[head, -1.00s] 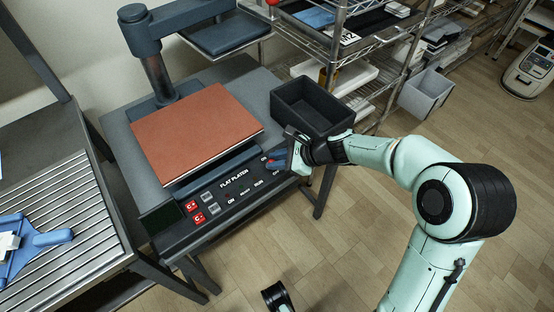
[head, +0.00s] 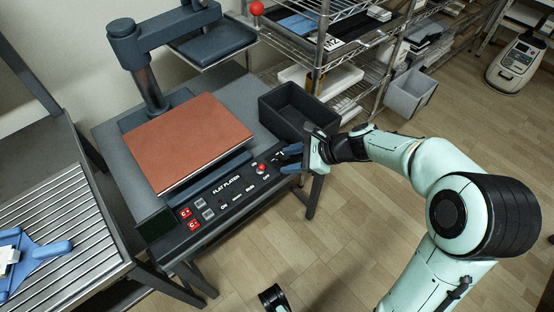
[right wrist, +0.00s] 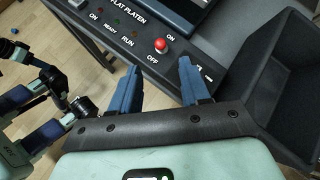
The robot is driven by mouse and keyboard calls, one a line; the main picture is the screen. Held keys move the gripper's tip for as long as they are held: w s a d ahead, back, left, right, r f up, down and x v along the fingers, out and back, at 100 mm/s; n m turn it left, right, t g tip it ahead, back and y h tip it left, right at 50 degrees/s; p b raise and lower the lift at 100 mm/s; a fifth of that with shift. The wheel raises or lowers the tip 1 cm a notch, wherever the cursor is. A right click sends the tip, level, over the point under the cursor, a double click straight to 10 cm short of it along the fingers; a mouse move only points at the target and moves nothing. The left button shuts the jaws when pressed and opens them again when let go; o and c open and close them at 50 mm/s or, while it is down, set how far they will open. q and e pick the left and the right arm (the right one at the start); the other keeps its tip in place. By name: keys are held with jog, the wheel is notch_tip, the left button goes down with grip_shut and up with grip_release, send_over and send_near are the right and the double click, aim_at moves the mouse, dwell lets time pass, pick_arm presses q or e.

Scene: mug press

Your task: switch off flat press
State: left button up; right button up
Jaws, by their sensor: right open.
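The flat press has a brown-red platen (head: 187,142) with its dark upper plate (head: 212,44) swung aside behind it. Its front control panel (head: 226,190) is lettered FLAT PLATEN. A red knob (head: 261,169) sits between ON and OFF at the panel's right end. The knob also shows in the right wrist view (right wrist: 161,45), seen between the finger lines and beyond the tips. My right gripper (head: 284,160) is open and empty, just right of the knob and apart from it. My left gripper does not clearly show.
A black open bin (head: 296,112) stands close behind the right gripper, at the press table's right corner. A wire shelf (head: 340,70) is behind it. A slatted table (head: 50,215) with a blue tool (head: 40,250) is at left. Floor in front is clear.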

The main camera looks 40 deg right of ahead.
pick_arm(q)
jog(key=shift+s+d+r+g+p, duration=0.15)
jog(key=shift+s+d+r+p, duration=0.15)
jog(key=shift+s, duration=0.2)
jog(key=shift+s+d+r+g+p, duration=0.1)
jog(key=shift+s+r+g+p, duration=0.05)
jog(key=shift+s+r, duration=0.3)
pick_arm(e)
jog(key=v, duration=0.4)
jog(key=shift+s+d+r, duration=0.1)
jog(key=shift+s+d, duration=0.05)
